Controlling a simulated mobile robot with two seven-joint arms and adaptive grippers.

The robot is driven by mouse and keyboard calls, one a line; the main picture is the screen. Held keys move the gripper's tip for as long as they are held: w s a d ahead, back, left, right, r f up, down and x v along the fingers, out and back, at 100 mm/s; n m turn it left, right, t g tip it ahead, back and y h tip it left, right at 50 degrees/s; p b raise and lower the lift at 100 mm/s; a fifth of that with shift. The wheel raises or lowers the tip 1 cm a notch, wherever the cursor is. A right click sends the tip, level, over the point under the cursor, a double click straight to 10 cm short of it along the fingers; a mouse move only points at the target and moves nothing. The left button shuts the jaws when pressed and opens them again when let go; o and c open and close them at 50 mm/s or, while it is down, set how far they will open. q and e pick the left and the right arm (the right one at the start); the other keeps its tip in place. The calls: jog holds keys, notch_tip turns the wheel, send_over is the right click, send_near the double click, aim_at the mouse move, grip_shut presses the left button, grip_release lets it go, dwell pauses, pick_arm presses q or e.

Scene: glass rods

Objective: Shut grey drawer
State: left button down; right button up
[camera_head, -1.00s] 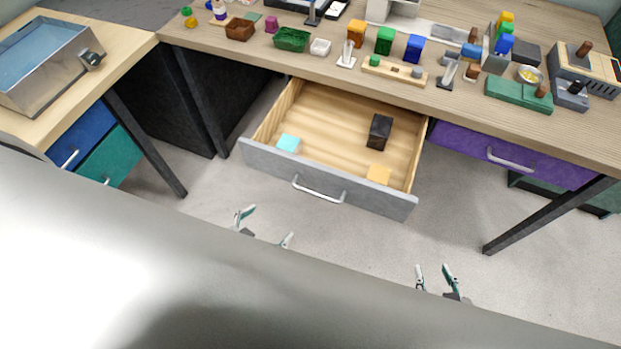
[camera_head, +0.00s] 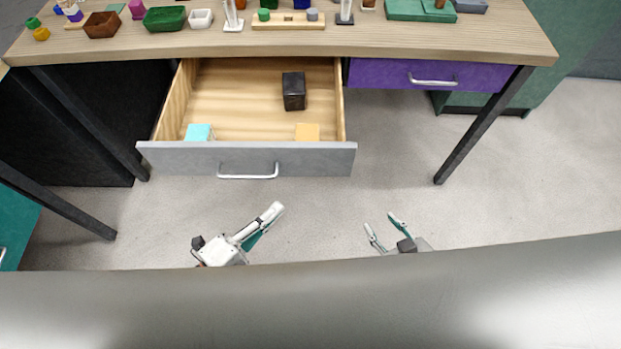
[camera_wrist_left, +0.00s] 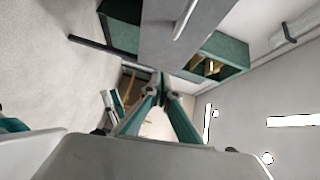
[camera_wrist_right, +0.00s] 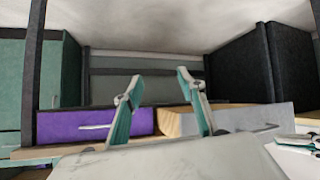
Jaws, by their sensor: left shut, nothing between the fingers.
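The grey drawer (camera_head: 246,158) hangs pulled out under the wooden desk. Its front carries a silver bar handle (camera_head: 248,173). Inside the drawer lie a black block (camera_head: 294,91), a cyan block (camera_head: 199,132) and an orange block (camera_head: 307,132). My left gripper (camera_head: 273,212) is shut and empty, in front of and below the drawer handle, apart from it. In the left wrist view its fingers (camera_wrist_left: 163,88) meet at the tips. My right gripper (camera_head: 382,227) is open and empty, to the right of the drawer. The right wrist view shows its spread fingers (camera_wrist_right: 158,82) and the drawer front (camera_wrist_right: 262,120).
A closed purple drawer (camera_head: 425,74) sits right of the grey one. Dark desk legs stand at the left and the right (camera_head: 480,130). Several small objects and containers crowd the desk top (camera_head: 380,40). The floor (camera_head: 330,205) before the drawer is clear.

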pick_arm(q)
jog(key=s+m, duration=0.1)
jog(key=m, duration=0.1)
jog(key=h, duration=0.1)
send_near(323, 165)
jog(key=d, duration=0.4)
jog(key=w, duration=0.3)
jog(key=shift+w+d+r+g, duration=0.1)
jog(key=shift+d+r+g, duration=0.05)
jog(key=shift+g, duration=0.15)
jog(key=shift+w, duration=0.4)
pick_arm(e)
jog(key=shift+f, duration=0.15)
jog(key=shift+s+a, duration=0.1)
